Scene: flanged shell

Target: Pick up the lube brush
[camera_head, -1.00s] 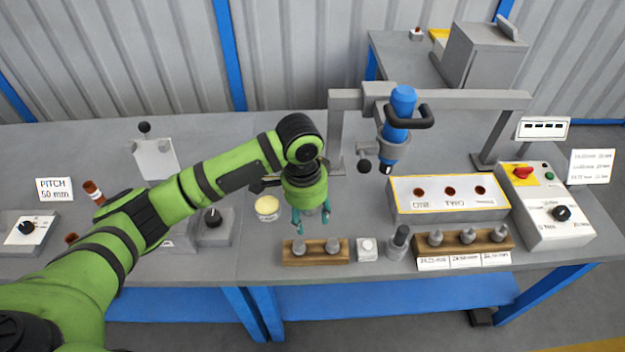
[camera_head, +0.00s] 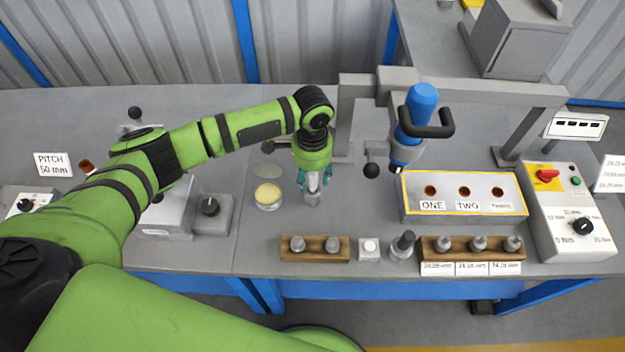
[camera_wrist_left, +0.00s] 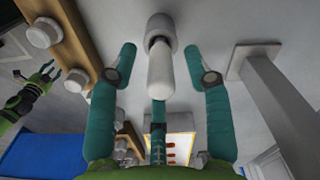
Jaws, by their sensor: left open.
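My left gripper (camera_head: 313,188) points down over the bench, right of the round tin with pale yellow contents (camera_head: 268,195). Its teal fingers are spread open in the left wrist view (camera_wrist_left: 160,72). A pale rod (camera_wrist_left: 160,78), which looks like the handle of the lube brush, stands in a grey round holder (camera_wrist_left: 160,30) between the fingers. I see a gap on both sides of the rod. In the head view the holder (camera_head: 313,199) is small and partly covered by the fingers. The bristles are hidden. My right gripper (camera_wrist_left: 42,78) shows small at the left of the wrist view.
A wooden block with grey knobs (camera_head: 315,252) lies in front of my left gripper. A blue tool on a grey frame (camera_head: 420,105) stands to its right. The panel with ONE and TWO labels (camera_head: 464,206) is farther right. Bare bench lies around the holder.

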